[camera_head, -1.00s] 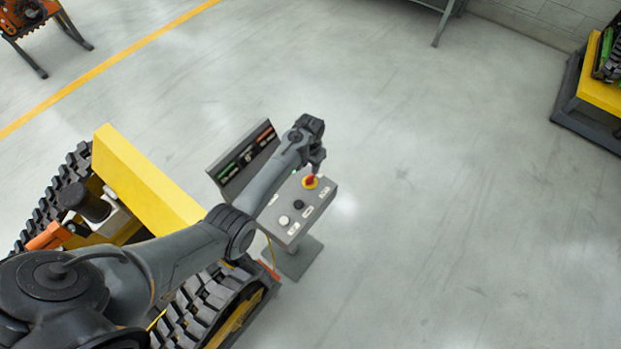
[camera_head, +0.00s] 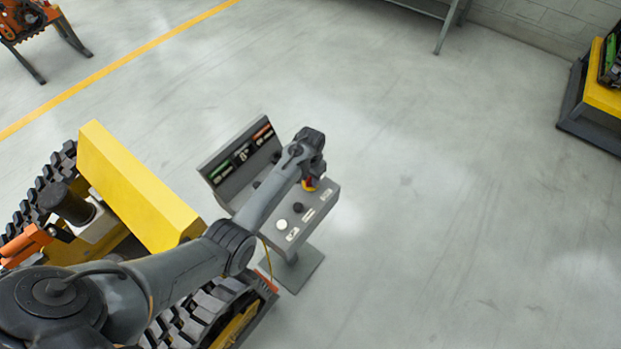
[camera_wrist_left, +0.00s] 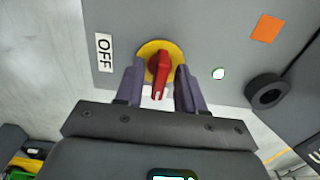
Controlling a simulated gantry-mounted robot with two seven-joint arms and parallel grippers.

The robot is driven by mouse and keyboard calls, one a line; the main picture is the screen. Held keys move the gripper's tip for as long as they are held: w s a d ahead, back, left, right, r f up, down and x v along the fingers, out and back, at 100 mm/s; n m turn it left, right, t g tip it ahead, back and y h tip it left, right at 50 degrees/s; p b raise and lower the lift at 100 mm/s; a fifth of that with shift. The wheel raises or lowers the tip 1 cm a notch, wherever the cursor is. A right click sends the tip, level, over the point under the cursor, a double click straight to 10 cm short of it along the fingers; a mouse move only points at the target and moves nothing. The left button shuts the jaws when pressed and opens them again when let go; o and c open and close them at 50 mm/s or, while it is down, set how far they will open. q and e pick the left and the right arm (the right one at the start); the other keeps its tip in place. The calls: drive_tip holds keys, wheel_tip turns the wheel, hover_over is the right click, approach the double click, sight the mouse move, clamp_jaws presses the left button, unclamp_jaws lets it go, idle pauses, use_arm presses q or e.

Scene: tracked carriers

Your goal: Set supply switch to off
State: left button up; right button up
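The supply switch (camera_head: 309,184) is a red rotary handle on a yellow disc, on a grey control panel (camera_head: 319,201). In the left wrist view the red handle (camera_wrist_left: 160,67) lies along the picture's up-down direction, its white mark toward the gripper. An OFF label (camera_wrist_left: 104,53) is left of the disc. My left gripper (camera_wrist_left: 158,84) is open, with one finger on each side of the handle and gaps visible between. In the head view my left gripper (camera_head: 314,176) is over the switch and partly hides it. My right gripper is not in view.
A black round knob (camera_wrist_left: 267,92), a small pale light (camera_wrist_left: 218,73) and an orange label (camera_wrist_left: 267,29) are on the panel near the switch. A display board (camera_head: 241,158) rises behind. A yellow tracked carrier (camera_head: 135,185) stands left; floor to the right is clear.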

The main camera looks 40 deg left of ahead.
use_arm(q)
clamp_jaws()
